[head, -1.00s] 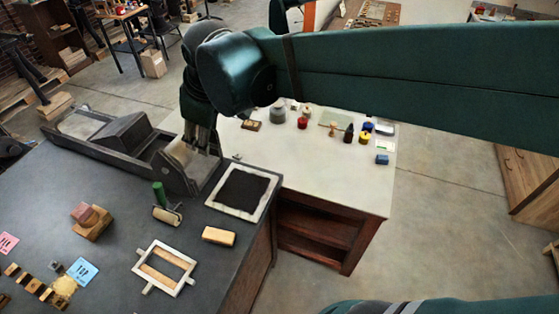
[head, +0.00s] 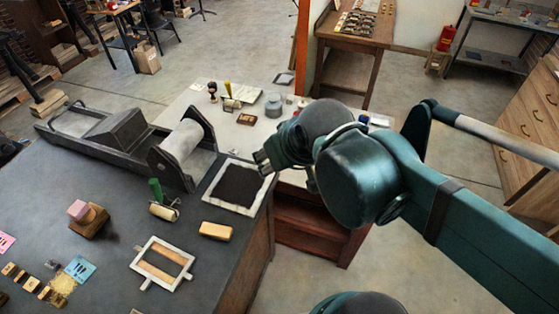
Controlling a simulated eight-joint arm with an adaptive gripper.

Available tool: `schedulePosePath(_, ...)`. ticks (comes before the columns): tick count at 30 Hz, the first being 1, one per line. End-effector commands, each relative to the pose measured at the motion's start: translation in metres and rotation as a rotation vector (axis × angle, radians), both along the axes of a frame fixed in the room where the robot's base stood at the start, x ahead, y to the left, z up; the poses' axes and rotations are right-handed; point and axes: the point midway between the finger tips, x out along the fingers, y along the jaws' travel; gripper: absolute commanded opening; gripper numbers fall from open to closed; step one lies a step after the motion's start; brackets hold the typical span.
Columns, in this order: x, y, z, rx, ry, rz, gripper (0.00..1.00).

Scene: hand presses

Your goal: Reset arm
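My gripper (head: 264,162) is at the end of my dark green arm, which reaches in from the right. It hangs in the air near the right edge of the dark table (head: 85,180), over or beside the far corner of the white-framed black pad (head: 238,187). The fingers point left. They are small and seen at an angle, so I cannot tell whether they are open or shut. I see nothing held in them.
A press with a roller (head: 182,150) stands along the table's back. A green-handled brayer (head: 158,203), a wooden block (head: 216,231) and a white frame (head: 162,263) lie in front. A pale side table (head: 180,108) behind holds bottles and stamps, partly hidden by my arm.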

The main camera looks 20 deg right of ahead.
Motion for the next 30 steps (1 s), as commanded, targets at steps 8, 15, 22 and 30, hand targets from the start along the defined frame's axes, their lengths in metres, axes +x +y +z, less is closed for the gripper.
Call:
schedulePosePath(8,-0.007,-0.006,-0.005,0.018,-0.010,-0.040,0.42)
schedulePosePath(15,-0.007,-0.006,-0.005,0.017,-0.010,-0.038,0.42)
schedulePosePath(22,-0.007,-0.006,-0.016,0.017,-0.009,-0.038,0.42)
schedulePosePath(30,-0.007,-0.006,-0.052,0.017,-0.009,-0.037,0.42)
